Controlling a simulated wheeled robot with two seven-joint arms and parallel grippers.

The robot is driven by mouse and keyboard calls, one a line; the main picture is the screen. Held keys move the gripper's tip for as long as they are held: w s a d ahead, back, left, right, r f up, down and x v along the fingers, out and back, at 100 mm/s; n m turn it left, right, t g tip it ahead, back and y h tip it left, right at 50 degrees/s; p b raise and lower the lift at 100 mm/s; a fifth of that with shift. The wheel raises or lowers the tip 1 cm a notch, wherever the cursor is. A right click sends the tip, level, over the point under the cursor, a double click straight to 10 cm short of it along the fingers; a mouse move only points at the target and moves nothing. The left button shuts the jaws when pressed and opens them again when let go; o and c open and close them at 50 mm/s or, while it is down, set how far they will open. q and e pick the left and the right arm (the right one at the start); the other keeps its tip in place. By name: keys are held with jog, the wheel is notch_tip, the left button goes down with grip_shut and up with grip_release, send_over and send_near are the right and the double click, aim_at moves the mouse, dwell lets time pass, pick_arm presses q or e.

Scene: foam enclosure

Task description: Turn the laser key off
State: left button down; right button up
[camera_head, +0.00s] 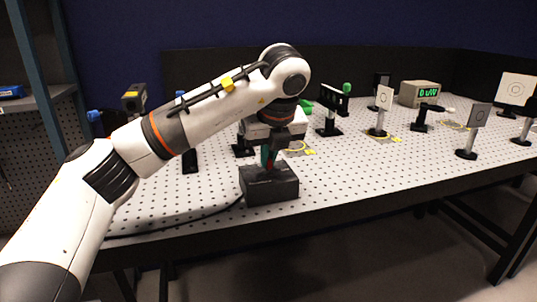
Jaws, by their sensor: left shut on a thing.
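A black box (270,187) with a cable stands near the front edge of the perforated table; it appears to be the laser's key box. My left gripper (269,163) reaches down onto the top of this box. It is shut on a small part there, which seems to be the laser key. The key is mostly hidden by the fingers, with a bit of green and red showing between them. I cannot tell which way the key is turned. My right gripper is not in view.
A meter (419,94) at the back right reads what looks like "0 uW" in green. Several optics on black posts, such as a white card (384,98) and a grey plate (479,115), stand to the right. The front strip of table right of the box is clear.

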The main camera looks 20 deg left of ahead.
pick_arm(q)
jog(key=c, duration=1.5)
grip_release()
jog(key=shift+c, duration=0.2)
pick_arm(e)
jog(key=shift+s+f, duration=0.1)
